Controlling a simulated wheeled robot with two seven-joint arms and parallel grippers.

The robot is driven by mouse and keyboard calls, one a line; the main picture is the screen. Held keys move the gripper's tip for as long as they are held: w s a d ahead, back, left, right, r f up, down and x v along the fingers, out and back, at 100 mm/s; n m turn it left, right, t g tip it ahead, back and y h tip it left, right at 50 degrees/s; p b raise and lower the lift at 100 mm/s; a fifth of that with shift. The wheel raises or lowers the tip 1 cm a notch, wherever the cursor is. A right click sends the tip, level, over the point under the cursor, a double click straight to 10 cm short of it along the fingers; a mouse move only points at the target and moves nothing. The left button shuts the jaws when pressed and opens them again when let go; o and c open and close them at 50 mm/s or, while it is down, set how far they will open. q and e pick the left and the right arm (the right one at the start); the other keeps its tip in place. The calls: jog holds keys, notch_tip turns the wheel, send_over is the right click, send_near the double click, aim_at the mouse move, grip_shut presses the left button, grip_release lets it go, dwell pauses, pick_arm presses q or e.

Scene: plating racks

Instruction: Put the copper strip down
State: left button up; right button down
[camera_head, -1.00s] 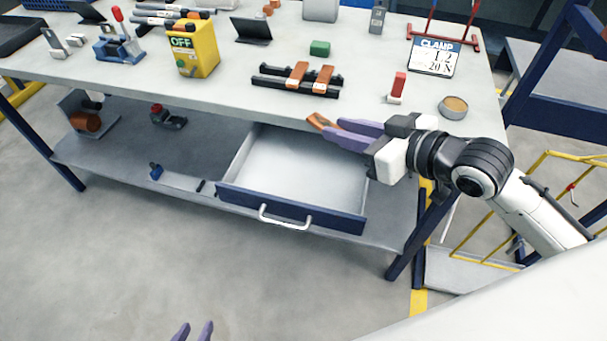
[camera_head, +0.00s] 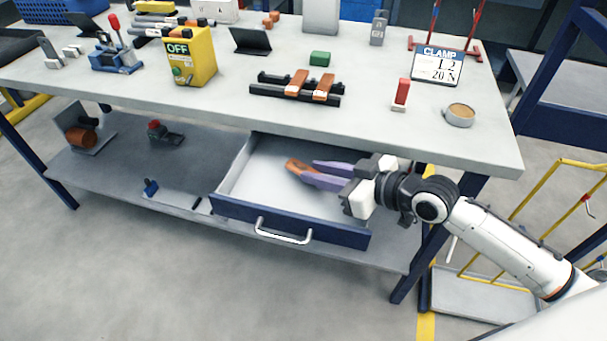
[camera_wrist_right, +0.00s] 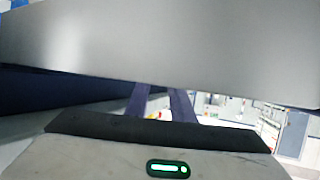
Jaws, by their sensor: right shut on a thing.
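The copper strip (camera_head: 294,165) is orange-brown and held at the tips of my right gripper (camera_head: 312,172), between its purple fingers. In the head view the strip is over the inside of the open drawer (camera_head: 252,178) under the bench top; I cannot tell whether it touches the drawer floor. The wrist view shows the purple fingers (camera_wrist_right: 160,104) partly hidden behind a large grey surface, and the strip does not show there. My left gripper is not in view now.
Two more copper strips (camera_head: 310,87) lie across a black rack (camera_head: 262,90) on the bench top (camera_head: 215,103). The bench's front edge is just above my right gripper. The drawer's blue front and handle (camera_head: 283,232) face me. The drawer looks otherwise empty.

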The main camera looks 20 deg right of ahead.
jog(key=x, duration=0.5)
jog(key=shift+s+f+b, duration=0.1)
jog(key=shift+f+b, duration=0.2)
jog(key=shift+f, duration=0.1)
jog(key=c, duration=1.5)
grip_release()
jog(key=shift+s+f, duration=0.1)
jog(key=shift+f, duration=0.05)
jog(key=shift+c, duration=0.2)
jog(key=shift+s+d+r, duration=0.25)
jog(key=shift+d, duration=0.05)
jog(key=p+v, duration=0.1)
jog(key=v, duration=1)
jog(key=shift+s, duration=0.1)
